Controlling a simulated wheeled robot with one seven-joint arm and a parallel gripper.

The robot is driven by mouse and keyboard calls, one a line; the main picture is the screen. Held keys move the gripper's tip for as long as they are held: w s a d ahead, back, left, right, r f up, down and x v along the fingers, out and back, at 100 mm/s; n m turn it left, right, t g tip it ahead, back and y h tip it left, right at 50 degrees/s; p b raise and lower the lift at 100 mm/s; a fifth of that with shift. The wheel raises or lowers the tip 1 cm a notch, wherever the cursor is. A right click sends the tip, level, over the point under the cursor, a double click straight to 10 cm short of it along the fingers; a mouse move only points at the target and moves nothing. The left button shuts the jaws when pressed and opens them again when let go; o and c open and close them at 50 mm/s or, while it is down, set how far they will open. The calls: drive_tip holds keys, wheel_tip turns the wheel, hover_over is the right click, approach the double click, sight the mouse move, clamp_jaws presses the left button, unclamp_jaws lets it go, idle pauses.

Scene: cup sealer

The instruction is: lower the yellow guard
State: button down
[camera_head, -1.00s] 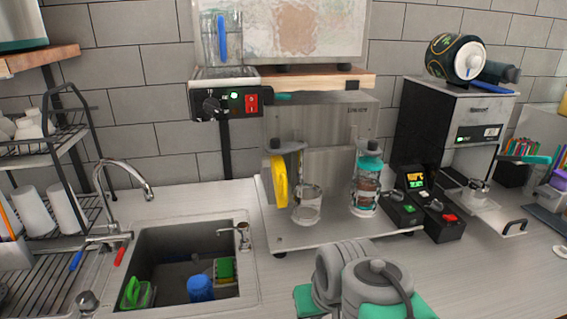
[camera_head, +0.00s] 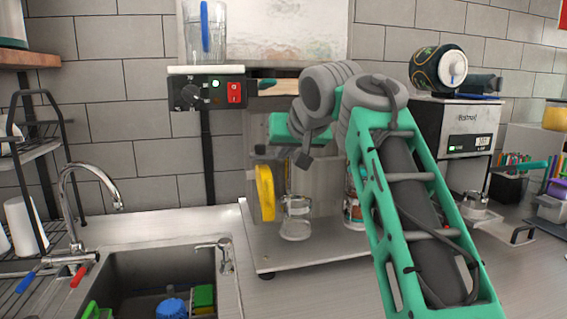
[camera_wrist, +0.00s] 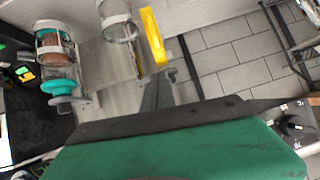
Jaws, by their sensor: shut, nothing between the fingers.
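The yellow guard (camera_head: 265,192) hangs upright at the front left of the metal cup sealer (camera_head: 330,255). It also shows in the wrist view (camera_wrist: 152,36), just beyond my fingertips. A clear glass cup (camera_head: 296,218) stands to the right of the guard on the sealer. My gripper (camera_wrist: 158,88) is shut and empty, with its fingers pointing toward the guard. I see a small gap between them, but cannot tell for sure whether they touch.
A second, filled cup (camera_wrist: 54,50) stands beside the clear one. A control box (camera_head: 207,93) with a red switch is on the upper left, under a glass jug (camera_head: 205,32). The sink (camera_head: 150,270) is at lower left. A coffee machine (camera_head: 468,125) stands at right.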

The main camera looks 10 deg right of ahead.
approach(265, 183)
wheel_tip(265, 183, up, 2)
drive_tip(key=w, duration=0.1)
drive_tip(key=f, duration=0.1)
drive_tip(key=w+f+b, duration=0.1)
drive_tip(key=f, duration=0.1)
drive_tip(key=shift+w+d+f, duration=0.25)
drive_tip(key=shift+w+f, duration=0.05)
drive_tip(key=shift+f, duration=0.05)
drive_tip(key=shift+b, duration=0.35)
